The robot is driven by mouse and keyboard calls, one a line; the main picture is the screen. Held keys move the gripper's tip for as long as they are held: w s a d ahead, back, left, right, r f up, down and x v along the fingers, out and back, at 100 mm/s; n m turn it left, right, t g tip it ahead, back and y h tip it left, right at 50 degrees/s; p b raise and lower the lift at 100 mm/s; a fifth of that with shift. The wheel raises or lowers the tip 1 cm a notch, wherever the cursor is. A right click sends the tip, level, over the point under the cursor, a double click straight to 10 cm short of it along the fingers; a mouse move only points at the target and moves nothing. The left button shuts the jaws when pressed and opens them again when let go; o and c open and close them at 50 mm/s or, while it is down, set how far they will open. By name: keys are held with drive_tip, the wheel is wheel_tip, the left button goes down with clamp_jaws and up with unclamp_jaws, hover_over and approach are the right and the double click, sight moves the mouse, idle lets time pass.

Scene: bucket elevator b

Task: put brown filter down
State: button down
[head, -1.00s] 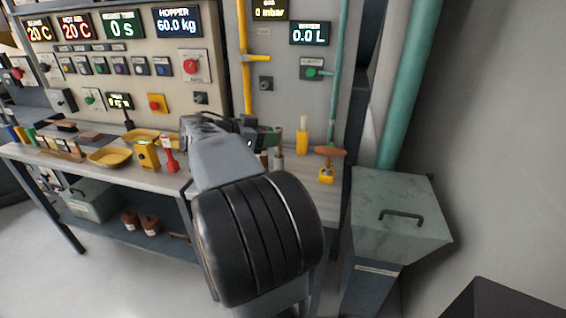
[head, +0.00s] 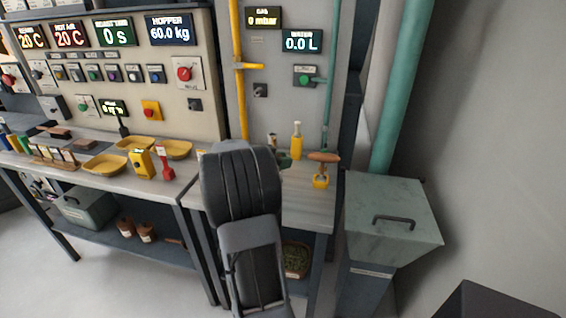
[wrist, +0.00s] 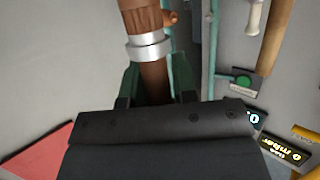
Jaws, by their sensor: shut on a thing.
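My gripper (wrist: 158,85) shows in the wrist view with green fingers on either side of a brown cylinder with a silver band, the brown filter (wrist: 150,76). The fingers are shut on it. A short brown peg sticks out of its side, and its upper end runs out of the picture. In the head view my dark arm hides most of the gripper and filter; only a little green shows beside the arm above the right-hand bench (head: 308,212).
A yellow bottle (head: 296,146) and a brown-handled yellow tool (head: 321,172) stand on the right-hand bench. A grey-green lidded bin (head: 390,215) is to its right. Yellow trays (head: 104,166), a yellow box (head: 142,163) and a red tool (head: 165,165) crowd the left-hand bench.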

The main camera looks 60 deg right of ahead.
drive_tip(key=shift+f, duration=0.45)
drive_tip(key=shift+f+b, duration=0.15)
drive_tip(key=shift+b, duration=0.2)
drive_tip(key=c, duration=0.9)
unclamp_jaws()
